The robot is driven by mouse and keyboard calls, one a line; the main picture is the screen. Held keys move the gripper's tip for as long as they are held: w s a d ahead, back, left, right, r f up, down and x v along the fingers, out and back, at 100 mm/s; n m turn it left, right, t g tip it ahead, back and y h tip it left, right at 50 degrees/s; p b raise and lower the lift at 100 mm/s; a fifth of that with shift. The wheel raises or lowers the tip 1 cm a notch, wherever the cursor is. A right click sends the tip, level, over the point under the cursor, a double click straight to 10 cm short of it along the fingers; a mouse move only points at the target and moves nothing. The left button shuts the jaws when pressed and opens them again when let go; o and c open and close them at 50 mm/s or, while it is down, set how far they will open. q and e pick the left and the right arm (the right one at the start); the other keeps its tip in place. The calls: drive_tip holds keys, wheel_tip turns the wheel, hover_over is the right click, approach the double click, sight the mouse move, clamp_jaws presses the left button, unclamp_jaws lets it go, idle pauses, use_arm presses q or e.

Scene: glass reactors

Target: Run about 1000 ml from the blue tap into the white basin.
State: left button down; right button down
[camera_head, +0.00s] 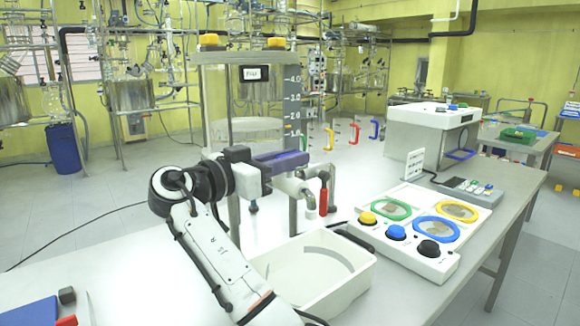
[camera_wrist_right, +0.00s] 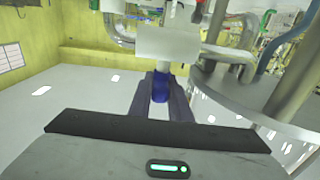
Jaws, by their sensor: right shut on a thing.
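My right gripper (camera_head: 278,162) reaches in from the lower left and is shut on the handle of the blue tap. In the wrist view the blue tap (camera_wrist_right: 160,88) shows between the two fingers. In the head view the fingers mostly hide the handle. The tap's grey outlet pipe (camera_head: 295,190) comes out beside the fingers. The white basin (camera_head: 352,290) stands on the table below and in front, partly covered by my right forearm. I cannot tell whether it holds liquid. My left gripper is out of view.
A clear vessel (camera_head: 220,90) with a scale and yellow knobs stands behind the tap. A red handle (camera_head: 323,200) hangs beside the outlet. A white button panel (camera_head: 440,268) lies right of the basin. A blue object (camera_head: 30,312) lies at the front left.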

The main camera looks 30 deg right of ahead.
drive_tip(key=shift+r+m+g, duration=0.1)
drive_tip(key=shift+m+g, duration=0.4)
drive_tip(key=shift+g, duration=0.2)
drive_tip(key=c, duration=1.6)
unclamp_jaws()
drive_tip(key=shift+c, duration=0.2)
drive_tip(key=a+b, duration=0.1)
drive_tip(key=a, duration=0.9)
drive_tip(key=shift+s, duration=0.35)
drive_tip(key=shift+a, duration=0.1)
